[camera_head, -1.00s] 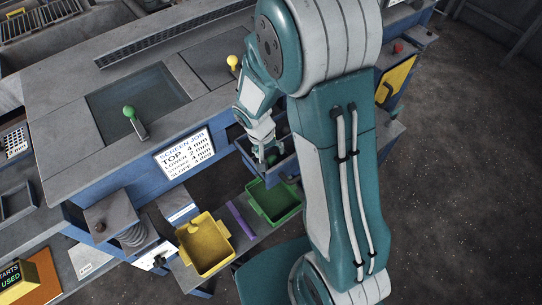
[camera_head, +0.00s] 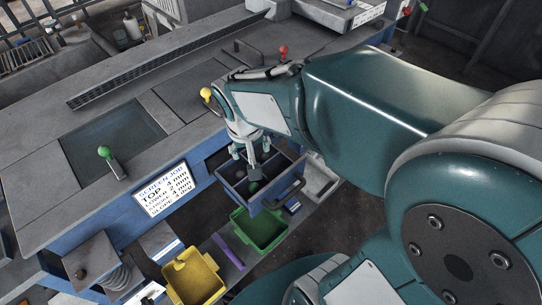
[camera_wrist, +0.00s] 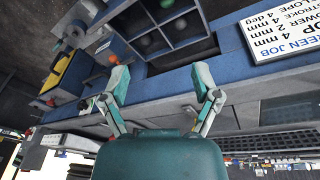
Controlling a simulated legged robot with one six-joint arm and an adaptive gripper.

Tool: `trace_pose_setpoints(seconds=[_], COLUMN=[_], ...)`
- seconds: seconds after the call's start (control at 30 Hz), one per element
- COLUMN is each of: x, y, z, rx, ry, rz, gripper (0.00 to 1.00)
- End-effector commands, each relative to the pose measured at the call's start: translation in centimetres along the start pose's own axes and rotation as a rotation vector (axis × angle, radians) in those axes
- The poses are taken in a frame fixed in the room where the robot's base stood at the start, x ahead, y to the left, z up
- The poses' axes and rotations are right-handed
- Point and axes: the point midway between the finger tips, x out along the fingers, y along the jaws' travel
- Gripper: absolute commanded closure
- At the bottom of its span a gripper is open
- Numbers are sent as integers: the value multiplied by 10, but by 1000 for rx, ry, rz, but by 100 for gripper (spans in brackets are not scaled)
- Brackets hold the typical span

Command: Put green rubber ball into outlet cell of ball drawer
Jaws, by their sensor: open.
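The blue ball drawer (camera_head: 233,188) is pulled out of the machine front and divided into cells. A dark green ball (camera_head: 253,187), likely the green rubber ball, lies in a cell near its front. My gripper (camera_head: 252,156) is open and empty, above the back part of the drawer. In the wrist view its two fingers (camera_wrist: 163,87) stand wide apart with nothing between them. No cell label is readable, so I cannot tell which cell is the outlet.
A green bin (camera_head: 262,232) and a yellow bin (camera_head: 193,278) stand below the drawer. The drawer's dark handle (camera_head: 284,194) sticks out in front. Green (camera_head: 105,152), yellow (camera_head: 206,94) and red (camera_head: 283,50) knobs rise from the machine top. A job sign (camera_head: 163,189) is on its front.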

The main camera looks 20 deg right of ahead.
Motion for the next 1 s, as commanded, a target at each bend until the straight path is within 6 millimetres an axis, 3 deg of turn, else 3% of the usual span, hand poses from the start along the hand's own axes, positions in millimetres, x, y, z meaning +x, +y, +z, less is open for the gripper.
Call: trace_pose_setpoints(seconds=[0.1,0.4,0.6,1.0], x=[-32,-86,-100,-101], y=[11,30,34,34], z=[15,61,79,80], rx=[-24,-111,-151,-156], ry=[72,242,306,311], rz=[-42,-118,-137,-139], gripper=[20,20,20,20])
